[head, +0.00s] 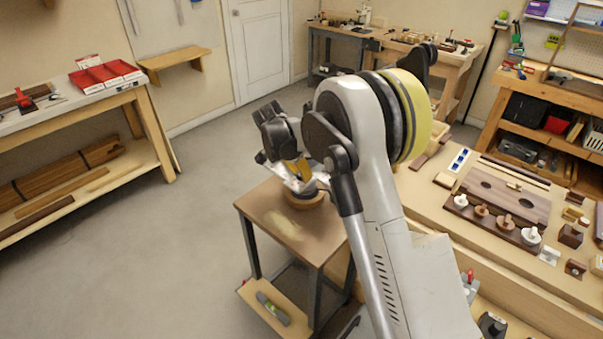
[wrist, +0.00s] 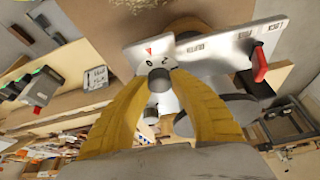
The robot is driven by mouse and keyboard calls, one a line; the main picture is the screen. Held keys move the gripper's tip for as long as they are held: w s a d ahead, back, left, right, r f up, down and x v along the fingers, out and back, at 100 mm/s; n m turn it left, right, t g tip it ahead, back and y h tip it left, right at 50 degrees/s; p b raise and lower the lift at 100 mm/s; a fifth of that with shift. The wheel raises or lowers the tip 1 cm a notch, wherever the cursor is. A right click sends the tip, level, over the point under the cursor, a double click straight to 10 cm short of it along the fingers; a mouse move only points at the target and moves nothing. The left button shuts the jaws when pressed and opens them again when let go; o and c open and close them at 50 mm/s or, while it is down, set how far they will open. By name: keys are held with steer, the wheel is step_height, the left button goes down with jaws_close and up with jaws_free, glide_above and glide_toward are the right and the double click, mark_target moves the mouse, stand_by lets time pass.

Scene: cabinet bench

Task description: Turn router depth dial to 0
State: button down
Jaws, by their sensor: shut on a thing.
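The router (wrist: 215,45) has a pale metal plate with small dark lettering. It stands on a small wooden table (head: 262,215) in the head view. Its depth dial (wrist: 157,62) has a pale face with "0" and "2" legible and a dark round knob (wrist: 158,79). A red pointer mark (wrist: 150,50) on the plate lies close beside the "0". My gripper (wrist: 160,76) has its yellow fingers closed around the knob. In the head view my gripper (head: 298,168) is over the router, and the dial itself is too small to make out.
A red lever (wrist: 260,66) sticks out at the router's right side in the wrist view. The workbench (head: 440,195) at right holds wooden parts and several knobs. A bench (head: 75,115) stands at left. The floor (head: 150,240) between is clear.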

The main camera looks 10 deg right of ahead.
steer(key=shift+m+g, duration=0.3)
steer(key=shift+m, duration=0.5)
steer(key=shift+f, duration=0.1)
steer(key=c, duration=1.1)
jaws_free()
steer(key=shift+c, duration=0.2)
steer(key=v, duration=1.2)
steer(key=shift+a, duration=0.1)
